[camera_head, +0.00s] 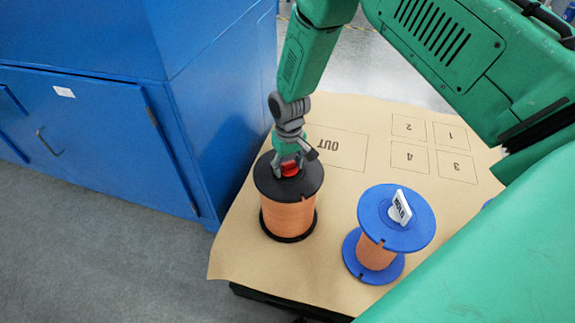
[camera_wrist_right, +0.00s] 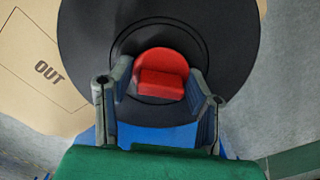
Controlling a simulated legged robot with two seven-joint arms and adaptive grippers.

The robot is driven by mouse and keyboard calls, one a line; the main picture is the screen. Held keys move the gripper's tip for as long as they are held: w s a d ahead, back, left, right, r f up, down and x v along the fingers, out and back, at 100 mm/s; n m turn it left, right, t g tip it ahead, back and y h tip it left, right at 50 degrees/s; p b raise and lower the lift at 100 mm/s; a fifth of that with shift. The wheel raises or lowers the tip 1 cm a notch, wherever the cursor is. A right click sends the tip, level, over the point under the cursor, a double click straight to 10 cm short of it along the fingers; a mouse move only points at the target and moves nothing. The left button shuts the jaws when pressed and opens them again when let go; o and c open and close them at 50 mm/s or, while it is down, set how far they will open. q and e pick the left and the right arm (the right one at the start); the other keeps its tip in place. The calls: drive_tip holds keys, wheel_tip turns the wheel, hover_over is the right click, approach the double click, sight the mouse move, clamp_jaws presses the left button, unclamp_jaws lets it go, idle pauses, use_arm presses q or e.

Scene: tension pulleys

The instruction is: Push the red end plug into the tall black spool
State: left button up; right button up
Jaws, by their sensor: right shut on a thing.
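The tall black spool (camera_head: 262,178) stands upright on the paper-covered table, wound with orange line. Its black top flange (camera_wrist_right: 90,40) fills much of the right wrist view. The red end plug (camera_head: 289,169) is at the middle of that flange; it also shows in the right wrist view (camera_wrist_right: 162,72). My right gripper (camera_head: 289,163) points down over the spool and is shut on the red end plug, one finger on each side. How deep the plug sits in the spool's hole cannot be told. My left gripper is not in view.
A blue spool (camera_head: 375,216) with orange line and a white HOLD tag (camera_head: 401,207) stands to the right. The table (camera_head: 250,262) has a printed OUT box and several numbered boxes, all empty. A blue cabinet (camera_head: 90,130) stands close on the left.

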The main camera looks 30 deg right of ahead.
drive_tip(key=shift+r, duration=0.3)
drive_tip(key=shift+c, duration=0.2)
drive_tip(key=shift+f, duration=0.2)
drive_tip(key=shift+w+f, duration=0.1)
drive_tip(key=shift+o, duration=0.2)
drive_tip(key=shift+r+p, duration=0.3)
drive_tip(key=shift+p, duration=0.3)
drive_tip(key=shift+c, duration=0.2)
drive_tip(key=shift+f, duration=0.2)
idle(0.3)
drive_tip(key=shift+f, duration=0.1)
drive_tip(key=shift+r+p, duration=0.3)
idle(0.9)
